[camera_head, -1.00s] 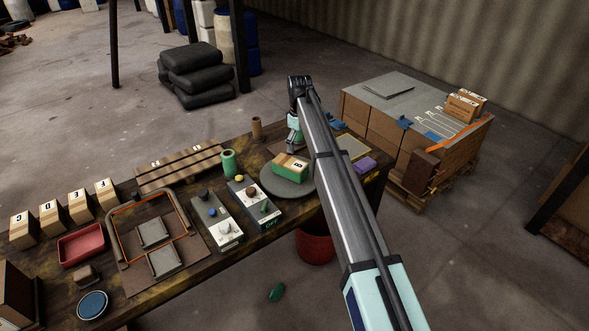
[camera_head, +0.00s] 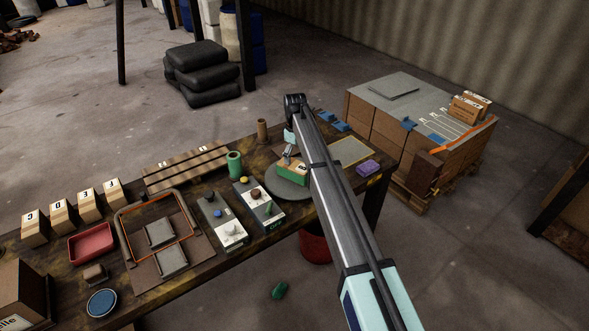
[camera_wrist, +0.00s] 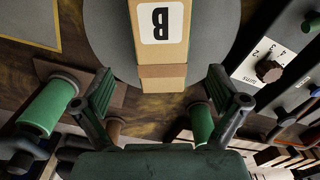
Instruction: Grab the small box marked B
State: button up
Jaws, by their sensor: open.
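The small box marked B (camera_wrist: 161,62) is cardboard with a white label and a black letter, upside down in the wrist view. It rests on a grey round plate (camera_wrist: 111,40). In the head view the box (camera_head: 291,174) shows a green side, and my arm and gripper cover part of it. My gripper (camera_wrist: 167,98) is open and empty, its two green fingers spread to either side of the box's near end. The box lies just beyond the fingertips in the wrist view. In the head view my gripper (camera_head: 288,153) is right over the box.
Two control panels (camera_head: 222,222) with knobs stand left of the plate, and a green cylinder (camera_head: 234,164) behind them. A purple block (camera_head: 368,167) is on the right.

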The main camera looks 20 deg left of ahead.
aim_at(295, 164)
jog(key=shift+a+f+p, duration=0.1)
jog(key=shift+f+p, duration=1.2)
jog(key=shift+f, duration=1.6)
jog(key=shift+s, duration=0.1)
jog(key=c, duration=1.6)
jog(key=shift+r, duration=0.1)
jog(key=shift+c, duration=0.5)
